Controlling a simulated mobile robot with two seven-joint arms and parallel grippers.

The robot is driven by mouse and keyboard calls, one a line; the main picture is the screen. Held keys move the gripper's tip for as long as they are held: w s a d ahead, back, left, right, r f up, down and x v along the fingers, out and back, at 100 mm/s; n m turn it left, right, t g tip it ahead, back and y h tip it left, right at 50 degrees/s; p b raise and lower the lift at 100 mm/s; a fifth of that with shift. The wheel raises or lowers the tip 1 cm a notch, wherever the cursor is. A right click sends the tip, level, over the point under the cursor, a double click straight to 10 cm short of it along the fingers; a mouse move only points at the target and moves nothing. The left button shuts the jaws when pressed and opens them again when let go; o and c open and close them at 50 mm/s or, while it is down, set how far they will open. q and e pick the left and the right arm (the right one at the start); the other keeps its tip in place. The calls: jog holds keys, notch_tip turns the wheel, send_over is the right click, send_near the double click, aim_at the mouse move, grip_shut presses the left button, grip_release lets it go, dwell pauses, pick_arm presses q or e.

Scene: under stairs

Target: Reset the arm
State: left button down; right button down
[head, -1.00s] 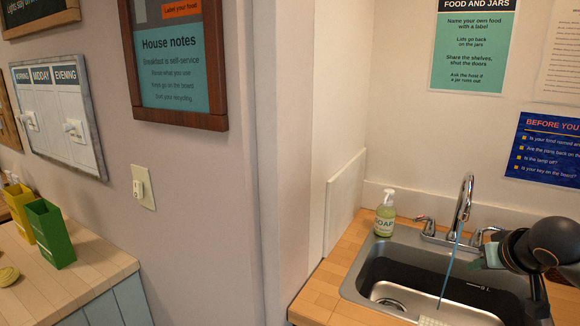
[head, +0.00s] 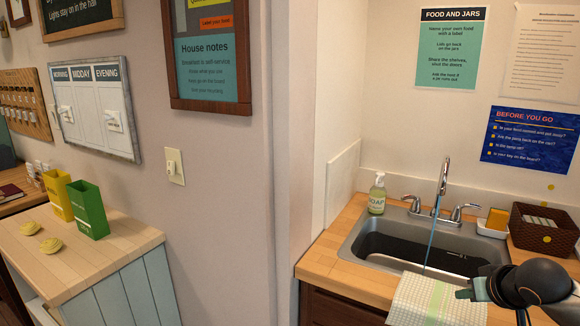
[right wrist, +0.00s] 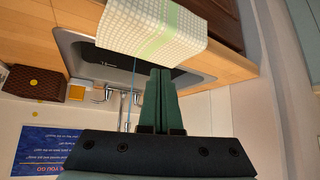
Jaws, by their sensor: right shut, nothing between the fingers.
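My right gripper (head: 463,293) is at the lower right of the head view, in front of the sink and beside a hanging checked towel (head: 425,297). In the right wrist view its green fingers (right wrist: 160,75) are together with nothing between them. The towel also shows in that view (right wrist: 150,30), beyond the fingertips. My left gripper is not in view.
A blue stream runs from the faucet (head: 443,180) into the sink (head: 352,243). A soap bottle (head: 377,195), a sponge dish (head: 492,229) and a brown basket (head: 541,236) stand around it. Yellow (head: 57,196) and green (head: 88,211) bins stand on the left cabinet.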

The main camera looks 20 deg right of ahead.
jog(key=s+a+f+n+y, duration=0.15)
jog(key=a+f, duration=0.25)
jog(key=f, duration=0.4)
jog(key=s+a+f, duration=0.3)
jog(key=a+f, duration=0.1)
jog(key=f, duration=0.4)
jog(key=s+a+f+n+y, duration=0.1)
jog(key=s+a+f, duration=0.1)
jog(key=a+f, duration=0.35)
jog(key=s+a+f+n, duration=0.1)
jog(key=s+a+f, duration=0.1)
jog(key=a, duration=0.3)
jog(key=s+a+f+n+t+y, duration=0.1)
jog(key=s+a+f, duration=0.2)
jog(key=a, duration=0.3)
jog(key=s+a+f+n+y, duration=0.1)
jog(key=s+a+f, duration=0.2)
jog(key=a, duration=0.3)
jog(key=shift+s+a+f, duration=0.15)
jog(key=shift+s+f, duration=0.05)
jog(key=shift+s, duration=0.15)
jog(key=shift+y, duration=0.25)
